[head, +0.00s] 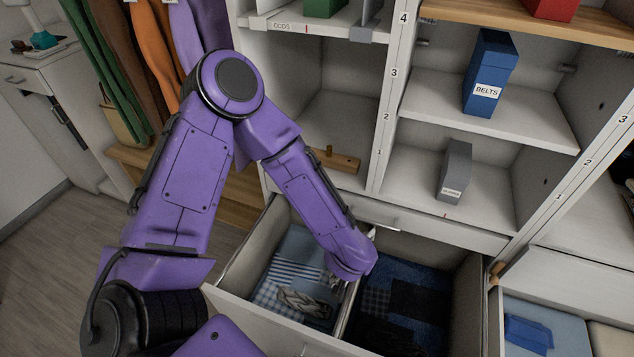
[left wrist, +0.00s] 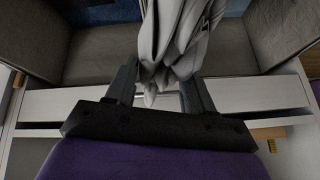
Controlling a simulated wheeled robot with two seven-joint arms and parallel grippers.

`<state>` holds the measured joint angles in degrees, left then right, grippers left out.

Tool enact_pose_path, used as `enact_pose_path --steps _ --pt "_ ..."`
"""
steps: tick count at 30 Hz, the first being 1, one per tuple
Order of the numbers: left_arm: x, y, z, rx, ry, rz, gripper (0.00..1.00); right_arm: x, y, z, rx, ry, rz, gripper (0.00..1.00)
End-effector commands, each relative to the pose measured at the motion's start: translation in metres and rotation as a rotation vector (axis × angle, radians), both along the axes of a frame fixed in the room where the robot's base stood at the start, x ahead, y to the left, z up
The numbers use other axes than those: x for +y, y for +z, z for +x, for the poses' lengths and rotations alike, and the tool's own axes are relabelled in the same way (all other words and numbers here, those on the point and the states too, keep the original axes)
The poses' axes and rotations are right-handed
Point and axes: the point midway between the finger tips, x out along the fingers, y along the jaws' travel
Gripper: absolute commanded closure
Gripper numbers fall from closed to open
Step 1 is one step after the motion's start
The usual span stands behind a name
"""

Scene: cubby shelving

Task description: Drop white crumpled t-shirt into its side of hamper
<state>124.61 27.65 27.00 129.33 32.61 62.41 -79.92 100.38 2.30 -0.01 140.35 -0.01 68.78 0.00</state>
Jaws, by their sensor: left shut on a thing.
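My left gripper (left wrist: 160,78) is shut on a white-grey crumpled t-shirt (left wrist: 172,38), which bunches between and beyond the fingers in the left wrist view. In the head view my own forearm hides most of the gripper and shirt; a small pale tip (head: 372,232) shows beside the wrist. The wrist is over the open two-sided hamper drawer (head: 236,262), close to its divider (head: 349,312). The left side holds light, striped and checked clothes (head: 294,272). The right side holds dark blue and black clothes (head: 412,295). My right gripper is not in view.
Cubby shelves stand behind the drawer, with a blue BELTS box (head: 490,75) and a grey box (head: 455,170). Garments (head: 153,50) hang at the left. Another open drawer with folded blue cloth (head: 527,333) is at the lower right.

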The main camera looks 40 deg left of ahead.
Motion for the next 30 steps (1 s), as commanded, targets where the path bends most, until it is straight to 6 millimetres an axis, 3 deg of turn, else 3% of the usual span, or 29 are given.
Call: enact_pose_path --steps 1,3,6,9,12,17,26,30 --pt "0.007 -0.027 -0.001 0.002 0.019 0.004 0.8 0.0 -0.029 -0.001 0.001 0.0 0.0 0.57" --pt "0.018 -0.054 -0.002 0.001 0.059 0.007 0.8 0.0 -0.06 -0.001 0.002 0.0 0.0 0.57" --pt "0.037 -0.088 -0.005 0.001 0.126 0.008 0.8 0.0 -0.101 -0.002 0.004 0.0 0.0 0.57" --pt "0.054 -0.112 -0.006 0.001 0.189 0.008 0.8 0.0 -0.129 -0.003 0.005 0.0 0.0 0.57" --pt "0.064 -0.123 -0.007 0.0 0.23 0.005 0.8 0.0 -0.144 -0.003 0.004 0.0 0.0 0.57" --pt "0.081 -0.13 -0.005 0.0 0.259 0.001 0.8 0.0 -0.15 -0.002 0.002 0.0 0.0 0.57" --pt "0.152 -0.162 0.016 0.0 0.261 0.0 0.8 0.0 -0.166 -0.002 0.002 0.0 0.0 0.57" --pt "0.176 -0.192 0.022 0.003 0.258 0.002 0.8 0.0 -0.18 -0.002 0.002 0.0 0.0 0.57"
